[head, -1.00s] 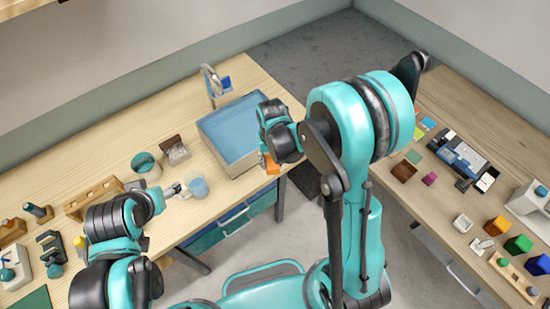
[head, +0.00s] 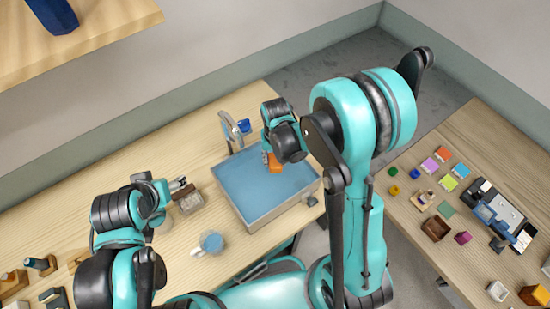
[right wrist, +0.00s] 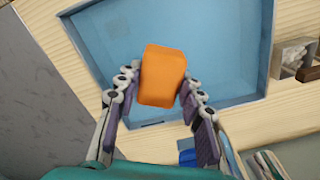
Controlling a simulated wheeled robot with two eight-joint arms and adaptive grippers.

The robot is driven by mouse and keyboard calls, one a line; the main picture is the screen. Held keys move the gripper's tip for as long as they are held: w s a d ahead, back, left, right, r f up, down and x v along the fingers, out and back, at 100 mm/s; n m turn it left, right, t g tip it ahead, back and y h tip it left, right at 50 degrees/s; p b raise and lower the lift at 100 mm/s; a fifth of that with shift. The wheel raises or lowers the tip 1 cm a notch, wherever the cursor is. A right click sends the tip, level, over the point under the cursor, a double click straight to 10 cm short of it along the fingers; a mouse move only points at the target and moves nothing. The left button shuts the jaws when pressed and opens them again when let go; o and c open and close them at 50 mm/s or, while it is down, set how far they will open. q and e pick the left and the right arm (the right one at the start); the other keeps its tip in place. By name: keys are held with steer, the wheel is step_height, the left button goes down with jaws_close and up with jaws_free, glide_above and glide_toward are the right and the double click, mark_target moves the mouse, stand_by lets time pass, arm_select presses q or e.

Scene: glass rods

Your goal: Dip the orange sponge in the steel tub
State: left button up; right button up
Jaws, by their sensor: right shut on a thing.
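The orange sponge (head: 275,164) is held in my right gripper (right wrist: 161,84). In the right wrist view the sponge (right wrist: 162,75) sits between both fingers, which close on its sides. The steel tub (head: 262,214) is a wide, rectangular basin with a blue inside. The tub (right wrist: 215,97) lies beneath the sponge in the right wrist view. The sponge is over the tub's inside, toward its back right part in the head view. I cannot tell whether it touches the blue surface. My left gripper (head: 180,185) is near a small box left of the tub; its jaw opening is unclear.
A tap (head: 229,130) with a blue part stands behind the tub. A right-hand table holds several coloured blocks and a dark box (head: 436,228). A shelf (head: 100,35) hangs at upper left.

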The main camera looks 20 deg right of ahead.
step_height(320, 180, down, 14)
steer(key=b, duration=1.2)
steer(key=shift+w+f+b, duration=0.1)
steer(key=shift+f+b, duration=0.15)
steer(key=shift+b, duration=0.05)
steer(key=shift+r, duration=0.15)
stand_by(0.5)
step_height(320, 180, up, 11)
steer(key=p, duration=0.7)
steer(key=shift+p, duration=0.35)
step_height(320, 180, up, 5)
steer(key=p, duration=0.3)
steer(key=shift+p, duration=0.3)
